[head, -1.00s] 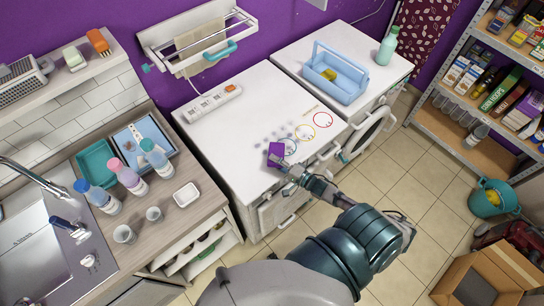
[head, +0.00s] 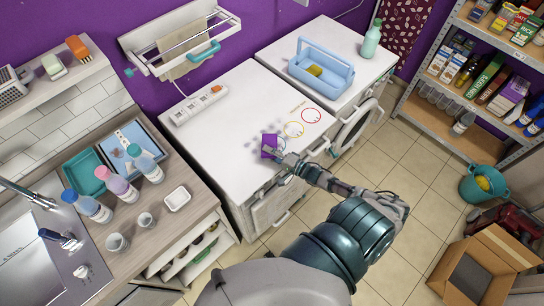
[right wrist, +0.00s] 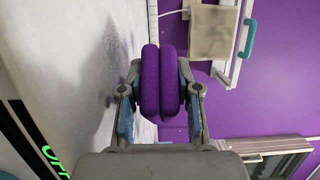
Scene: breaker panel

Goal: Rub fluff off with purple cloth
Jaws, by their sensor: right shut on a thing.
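The purple cloth (head: 269,143) is a folded pad on the white cabinet top (head: 225,110). Faint grey fluff spots (head: 252,146) lie on the white top around the cloth, mostly to its left and behind it. My right gripper (head: 277,156) is shut on the cloth and holds it at the white top. In the right wrist view the cloth (right wrist: 150,80) is pinched between the two fingers (right wrist: 160,92), with the white surface to the left. Whether the cloth touches the surface is hard to tell. My left gripper is not in view.
A power strip (head: 199,105) lies at the back left of the top. Coloured ring marks (head: 311,116) are to the right of the cloth. A blue caddy (head: 320,75) and a green bottle (head: 371,40) stand on the adjoining appliance. A wall rack (head: 183,42) hangs behind.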

